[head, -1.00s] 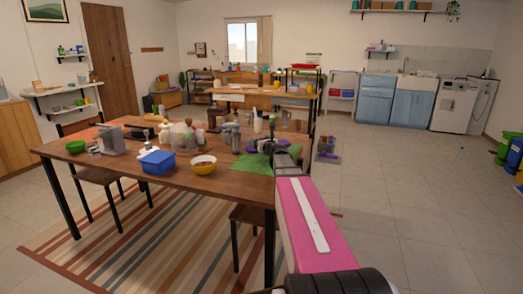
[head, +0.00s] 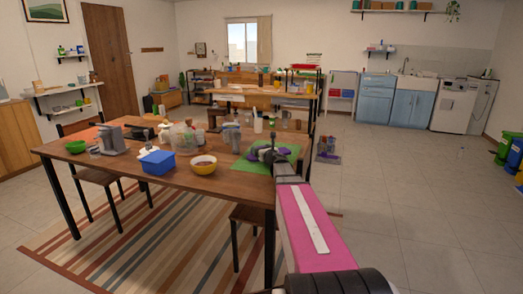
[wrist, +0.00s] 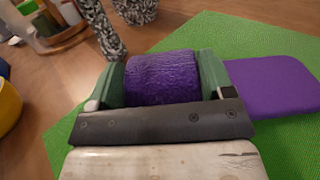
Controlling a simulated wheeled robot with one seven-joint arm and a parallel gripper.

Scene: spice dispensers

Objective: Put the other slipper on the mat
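In the wrist view, my gripper (wrist: 160,82) has its two green fingers against both sides of a fuzzy purple slipper part (wrist: 160,70), which fills the gap between them. A flat purple piece (wrist: 270,84) extends right from behind the right finger, over the green mat (wrist: 295,145). I cannot tell whether it belongs to the same slipper or to the other one. In the head view, my gripper (head: 268,156) is low over the mat (head: 240,167) on the table's right end. Purple shows on both sides of it. My gripper hides the slipper's underside, so contact with the mat is unclear.
On the wooden table (head: 120,160) stand a yellow bowl (head: 203,164), a blue box (head: 158,163), a green bowl (head: 76,147) and several jars (head: 183,140). Black-and-white speckled objects (wrist: 103,28) stand just beyond my fingers.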

